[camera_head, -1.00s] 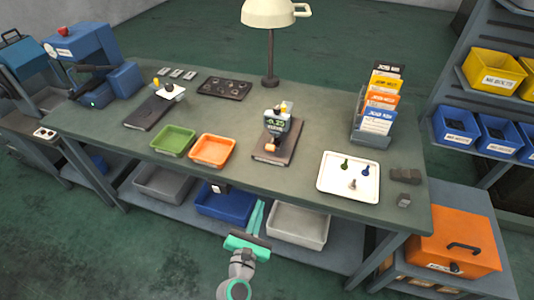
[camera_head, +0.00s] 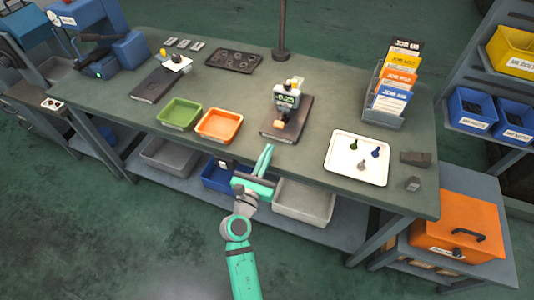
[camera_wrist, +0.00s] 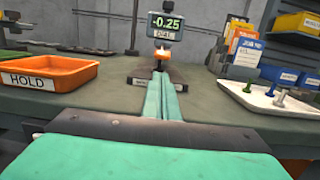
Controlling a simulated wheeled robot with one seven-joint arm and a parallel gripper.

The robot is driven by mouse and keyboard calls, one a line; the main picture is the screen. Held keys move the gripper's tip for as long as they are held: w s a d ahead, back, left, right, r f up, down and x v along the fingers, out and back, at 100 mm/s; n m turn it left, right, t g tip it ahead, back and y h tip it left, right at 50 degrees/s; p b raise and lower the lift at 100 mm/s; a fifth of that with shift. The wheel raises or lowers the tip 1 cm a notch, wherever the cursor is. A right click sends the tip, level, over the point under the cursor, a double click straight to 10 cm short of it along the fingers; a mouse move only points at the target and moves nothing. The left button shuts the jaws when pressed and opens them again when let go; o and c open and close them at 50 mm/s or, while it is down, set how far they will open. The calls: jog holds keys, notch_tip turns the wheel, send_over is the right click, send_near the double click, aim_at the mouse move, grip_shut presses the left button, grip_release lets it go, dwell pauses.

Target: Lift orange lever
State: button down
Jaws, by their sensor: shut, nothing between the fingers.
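A gauge (camera_head: 287,98) with a small lit readout stands on a dark base plate (camera_head: 299,126) on the bench. A small orange lever (camera_head: 279,124) sticks out at the front of the gauge. In the wrist view the readout (camera_wrist: 165,25) shows -0.25, and the orange lever (camera_wrist: 162,54) appears just beyond the fingertips. My gripper (camera_head: 268,147) is shut and empty at the bench's front edge, in front of the gauge and apart from the lever. In the wrist view my gripper's fingers (camera_wrist: 163,76) lie together, pointing at the gauge and hiding part of the base.
A green tray (camera_head: 179,113) and an orange tray (camera_head: 219,126), labelled HOLD in the wrist view, stand left of the gauge. A white tray (camera_head: 341,173) with small pegs and a card rack (camera_head: 385,110) stand to the right. The bench edge (camera_head: 312,170) lies beside the gripper.

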aim_at(276, 136)
jog(key=x, duration=0.7)
jog(key=shift+w+d, duration=0.1)
jog(key=shift+w, duration=0.1)
